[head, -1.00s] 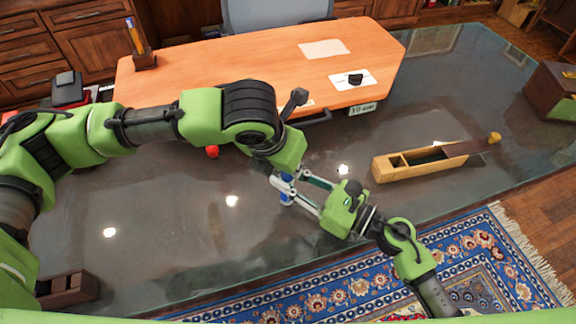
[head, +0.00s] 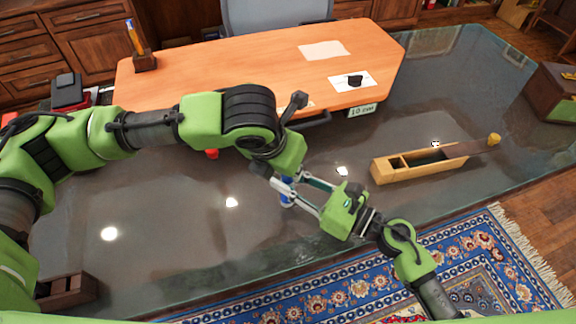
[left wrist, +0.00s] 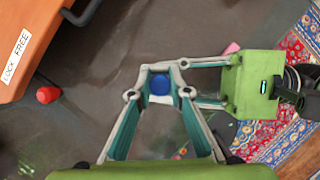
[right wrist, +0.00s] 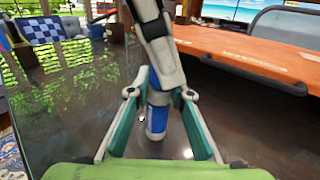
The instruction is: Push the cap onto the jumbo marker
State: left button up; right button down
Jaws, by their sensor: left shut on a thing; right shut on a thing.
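The jumbo marker (head: 286,198) is a blue and white cylinder standing upright over the dark glass table. In the right wrist view its body (right wrist: 157,120) is between the fingers of my right gripper (right wrist: 160,94), which is shut on it. My left gripper (left wrist: 160,84) comes in from above and is shut on the blue cap (left wrist: 159,87), seen from on top as a round disc. The cap is in line above the marker. The fingers hide the joint, so I cannot tell whether the two touch.
A long wooden box (head: 425,163) with a part-open lid lies to the right. A brown box (head: 60,288) is at the lower left. The glass between them is mostly clear.

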pick_arm(q)
jog(key=shift+s+a+f, duration=0.2)
jog(key=shift+f, duration=0.45)
pick_arm(e)
jog(key=shift+s+a+r, duration=0.1)
jog(key=shift+a+r, duration=0.05)
jog(key=shift+r, duration=0.1)
pick_arm(q)
jog(key=o, duration=0.4)
dwell(0.4)
jog(key=shift+r, duration=0.1)
jog(key=v, duration=0.4)
jog(key=shift+w+d+r, duration=0.1)
jog(key=shift+r, duration=0.05)
pick_arm(e)
jog(key=shift+f, duration=0.1)
pick_arm(q)
jog(key=c, duration=0.3)
pick_arm(e)
jog(key=shift+f, duration=0.1)
pick_arm(q)
jog(key=shift+c, duration=0.2)
jog(key=shift+d+r, duration=0.1)
